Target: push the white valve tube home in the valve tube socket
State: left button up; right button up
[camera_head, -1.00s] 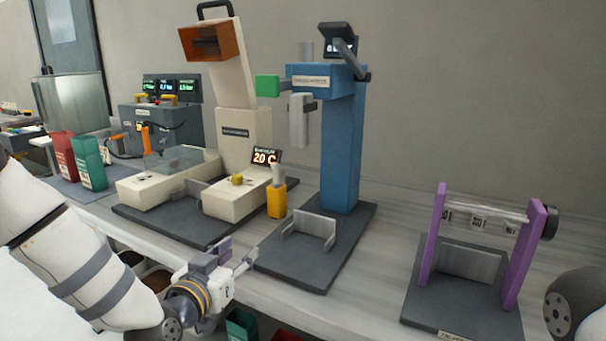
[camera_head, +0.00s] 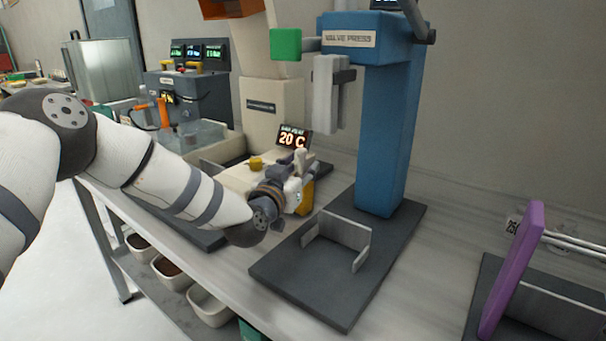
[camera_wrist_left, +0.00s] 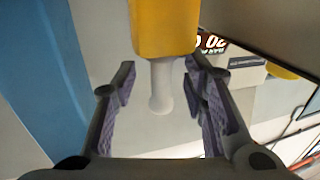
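A white rod with a rounded end (camera_head: 301,160) stands up from a yellow block (camera_head: 307,192) beside the cream machine; I cannot tell for sure that it is the valve tube. In the left wrist view the yellow block (camera_wrist_left: 165,28) is at the top and the white rod (camera_wrist_left: 161,90) points down from it. My left gripper (camera_wrist_left: 159,72) is open, with its purple-padded fingers on either side of the rod and gaps showing. In the head view my left gripper (camera_head: 297,178) is by the yellow block. I cannot make out a labelled valve tube socket. My right gripper is out of view.
The blue valve press (camera_head: 388,130) stands on a dark base (camera_head: 335,290) with a metal bracket (camera_head: 338,232), right of my left gripper. The cream machine with a display (camera_head: 293,137) reading 20 C is behind. A purple-framed stand (camera_head: 512,270) is at the right.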

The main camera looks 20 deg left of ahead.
pick_arm(q)
jog(key=shift+w+f, duration=0.15)
jog(key=shift+w, duration=0.5)
jog(key=shift+w+r, duration=0.1)
jog(key=shift+r, duration=0.15)
grip_shut()
